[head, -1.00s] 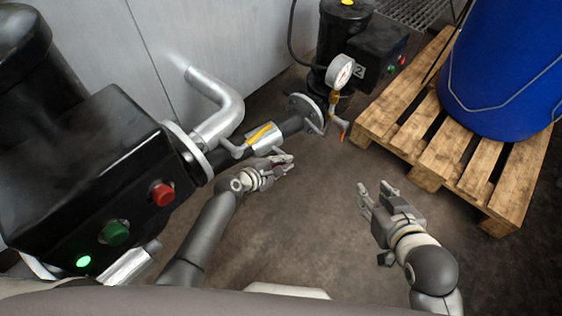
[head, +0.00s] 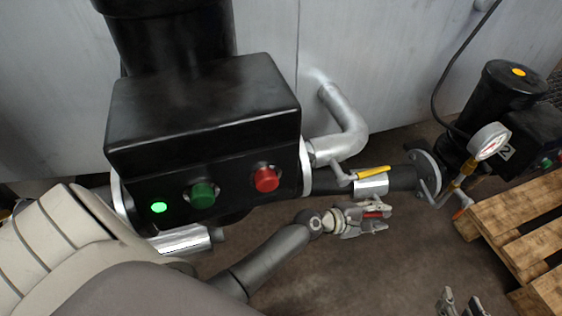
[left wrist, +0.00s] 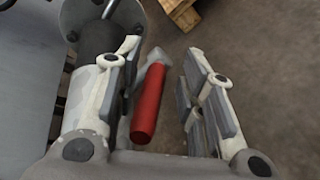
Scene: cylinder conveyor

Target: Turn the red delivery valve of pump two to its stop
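A red valve handle (left wrist: 148,103) on a grey lever lies between the fingers of my left gripper (left wrist: 160,85) in the left wrist view. The fingers are apart, with a clear gap between handle and right finger; contact on the left side I cannot tell. In the head view the same left gripper (head: 378,216) is below the pipe, with a bit of red (head: 374,214) showing at its fingers. The valve's body is mostly hidden. Pump two (head: 505,100), marked with a 2, stands at the right. My right gripper (head: 460,302) is open and empty, cut off at the bottom edge.
A yellow-handled valve (head: 372,171) sits on the pipe above my left gripper. A gauge (head: 489,141) and a small orange-red handle (head: 463,208) are near pump two. A black control box (head: 205,130) fills the left. A wooden pallet (head: 515,215) is at right.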

